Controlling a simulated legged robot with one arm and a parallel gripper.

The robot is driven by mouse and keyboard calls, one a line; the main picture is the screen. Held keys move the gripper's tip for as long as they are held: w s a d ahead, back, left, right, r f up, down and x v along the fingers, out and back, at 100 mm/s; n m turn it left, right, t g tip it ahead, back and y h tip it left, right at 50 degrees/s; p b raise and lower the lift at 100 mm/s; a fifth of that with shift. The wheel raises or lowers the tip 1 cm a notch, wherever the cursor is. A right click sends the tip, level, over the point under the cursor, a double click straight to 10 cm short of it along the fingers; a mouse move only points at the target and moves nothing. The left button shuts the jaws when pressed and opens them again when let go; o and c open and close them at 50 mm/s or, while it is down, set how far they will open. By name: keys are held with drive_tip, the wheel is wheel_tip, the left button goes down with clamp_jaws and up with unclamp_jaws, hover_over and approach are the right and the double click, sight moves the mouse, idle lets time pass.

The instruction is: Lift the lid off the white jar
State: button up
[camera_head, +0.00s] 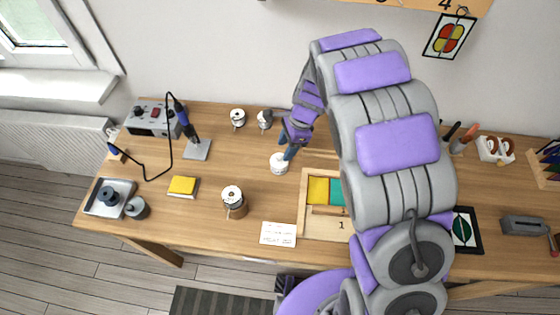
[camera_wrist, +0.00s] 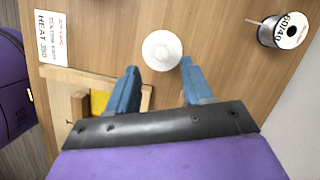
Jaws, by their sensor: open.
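The white jar (camera_head: 279,163) stands on the wooden table, left of the wooden tray. In the wrist view its round white lid (camera_wrist: 162,50) shows from above, with a small raised part in the middle; the jar's body is hidden under it. My gripper (camera_head: 288,153) is at the jar's upper right in the head view. In the wrist view my gripper (camera_wrist: 159,68) has its two blue fingers spread wide, one toward each side of the lid. The fingers hold nothing. I cannot tell whether a fingertip touches the jar.
The wooden tray (camera_head: 302,220) with coloured panels lies right of the jar, partly behind my arm. A solder spool (camera_head: 232,196) and a white note card (camera_head: 278,234) lie nearer the front. A yellow pad (camera_head: 183,187) is left.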

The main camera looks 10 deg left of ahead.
sight(278, 156)
drive_tip(key=x, duration=0.2)
drive_tip(key=b+x, duration=0.1)
drive_tip(key=x, duration=0.1)
drive_tip(key=shift+a+f, duration=0.1)
drive_tip(key=shift+a, duration=0.85)
drive_tip(key=shift+d, duration=1)
drive_tip(key=c, duration=0.6)
drive_tip(key=shift+w, duration=0.1)
drive_tip(key=c, duration=0.3)
drive_tip(key=shift+a, duration=0.65)
clamp_jaws()
